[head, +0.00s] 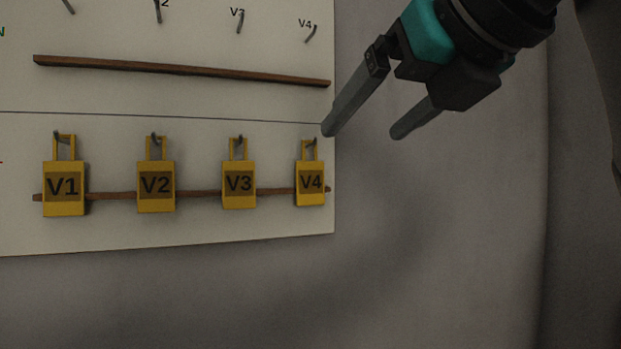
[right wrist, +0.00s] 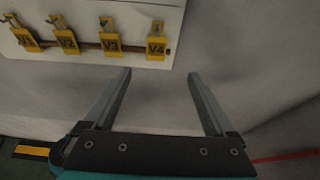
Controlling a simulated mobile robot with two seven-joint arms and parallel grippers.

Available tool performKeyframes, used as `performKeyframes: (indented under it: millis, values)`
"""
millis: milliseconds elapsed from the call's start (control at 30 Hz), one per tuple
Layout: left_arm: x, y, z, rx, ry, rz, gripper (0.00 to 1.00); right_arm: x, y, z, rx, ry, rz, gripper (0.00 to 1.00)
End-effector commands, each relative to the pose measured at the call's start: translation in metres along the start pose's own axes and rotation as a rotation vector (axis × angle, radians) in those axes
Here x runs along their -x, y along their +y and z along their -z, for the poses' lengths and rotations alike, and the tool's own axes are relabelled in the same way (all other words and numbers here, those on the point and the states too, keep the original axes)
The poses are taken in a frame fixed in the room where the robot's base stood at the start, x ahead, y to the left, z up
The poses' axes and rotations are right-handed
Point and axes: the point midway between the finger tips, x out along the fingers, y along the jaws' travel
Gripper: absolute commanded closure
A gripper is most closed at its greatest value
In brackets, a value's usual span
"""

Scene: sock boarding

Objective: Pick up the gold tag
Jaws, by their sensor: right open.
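Several gold tags hang on hooks along the lower row of a white board. In the head view they read V1 (head: 63,205), V2 (head: 156,203), V3 (head: 239,201) and V4 (head: 310,197), left to right. V4 also shows in the right wrist view (right wrist: 156,48), beyond and above the fingertips. My right gripper (head: 360,133) is open and empty, to the right of and above V4, near the board's right edge. Its two fingers also show in the right wrist view (right wrist: 160,75), with nothing between them. My left gripper is not in view.
The white board (head: 180,110) has an upper row of bare hooks and an upper brown strip (head: 180,70). A lower brown strip (head: 110,195) runs behind the tags. The grey wall (head: 440,230) right of the board is clear.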

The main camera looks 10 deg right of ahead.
Motion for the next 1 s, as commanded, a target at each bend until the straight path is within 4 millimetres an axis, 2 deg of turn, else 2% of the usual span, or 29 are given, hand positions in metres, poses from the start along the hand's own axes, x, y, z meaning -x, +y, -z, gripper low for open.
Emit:
performKeyframes:
  millis: [400,667,1000]
  values:
    - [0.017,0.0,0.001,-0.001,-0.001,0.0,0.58,-0.079,0.0,-0.001,-0.002,0.006,0.002,0.1]
    - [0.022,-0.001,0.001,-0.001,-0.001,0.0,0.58,-0.099,0.001,-0.001,0.001,0.002,0.001,0.1]
    - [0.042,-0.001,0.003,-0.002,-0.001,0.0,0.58,-0.143,0.008,-0.004,-0.001,0.005,0.0,0.1]
